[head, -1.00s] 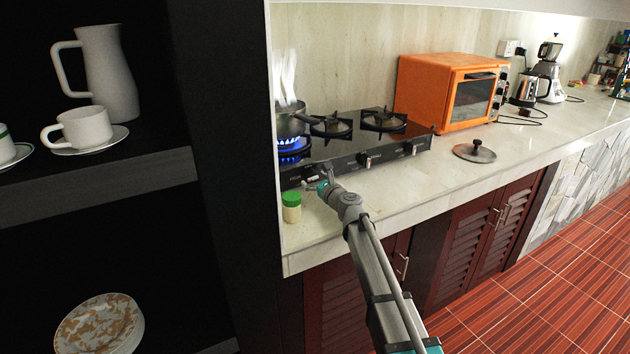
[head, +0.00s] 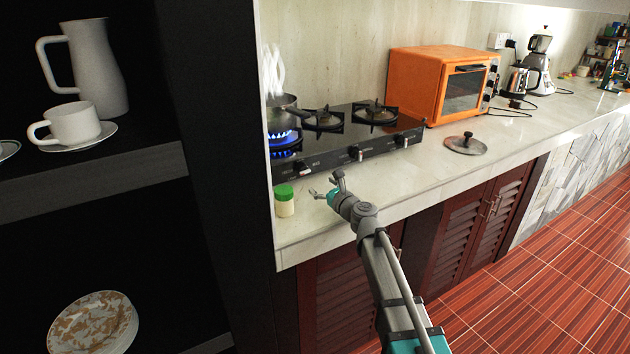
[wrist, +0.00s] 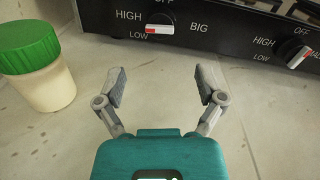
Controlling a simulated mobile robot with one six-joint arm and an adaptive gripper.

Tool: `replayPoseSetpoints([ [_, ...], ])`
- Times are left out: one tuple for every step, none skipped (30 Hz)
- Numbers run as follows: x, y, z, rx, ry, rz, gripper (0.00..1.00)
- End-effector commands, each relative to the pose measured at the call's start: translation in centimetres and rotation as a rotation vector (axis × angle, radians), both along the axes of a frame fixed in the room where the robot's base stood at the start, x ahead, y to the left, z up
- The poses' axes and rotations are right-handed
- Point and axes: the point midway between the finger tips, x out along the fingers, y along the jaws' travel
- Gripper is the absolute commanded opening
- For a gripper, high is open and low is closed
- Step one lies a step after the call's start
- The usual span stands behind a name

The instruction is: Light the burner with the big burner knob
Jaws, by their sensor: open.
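The big burner knob (wrist: 160,29) is on the stove's front panel beside the word BIG. Its white and red grip lies sideways, the red end between HIGH and LOW. In the head view this looks like the leftmost knob (head: 303,170). A blue flame (head: 283,138) burns under the pot (head: 284,112) on the left burner of the stove (head: 330,148). My gripper (head: 325,184) is open and empty, over the counter in front of the panel. In the wrist view its fingers (wrist: 160,86) stand apart, clear of the knob.
A green-lidded jar (head: 284,202) stands left of my gripper, near the counter edge. Another knob (wrist: 299,58) is to the right on the panel. An orange oven (head: 438,84) and a pot lid (head: 465,145) are farther right. A dark shelf with crockery (head: 85,160) stands at left.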

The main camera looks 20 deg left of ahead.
Motion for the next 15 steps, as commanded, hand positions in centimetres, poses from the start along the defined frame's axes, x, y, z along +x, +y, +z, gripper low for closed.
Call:
replayPoseSetpoints([
  [-0.7,-0.8,0.0,0.0,0.0,-0.001,0.88],
  [-0.9,-1.0,0.0,0.0,0.0,-0.001,0.88],
  [-1.0,-1.3,0.0,0.0,0.0,-0.001,0.88],
  [-1.2,-1.4,0.0,0.0,0.0,0.0,0.88],
  [-1.3,-1.6,0.0,0.0,0.0,0.0,0.88],
  [-1.5,-1.8,0.0,0.0,0.0,0.0,0.88],
  [-1.6,-1.9,0.0,0.0,0.0,0.001,0.88],
  [-1.6,-2.0,0.0,0.0,0.0,0.001,0.88],
  [-1.7,-2.1,0.0,0.0,0.0,0.001,0.88],
  [-1.8,-2.2,0.0,0.0,0.0,0.001,0.88],
  [-1.8,-2.3,0.0,0.0,0.0,0.001,0.88],
  [-1.8,-2.3,0.0,0.0,0.0,0.001,0.88],
  [-1.8,-2.3,0.0,0.0,0.0,0.001,0.88],
  [-1.8,-2.3,0.0,0.0,0.0,0.001,0.88],
  [-1.8,-2.4,0.0,0.0,0.0,0.001,0.88],
])
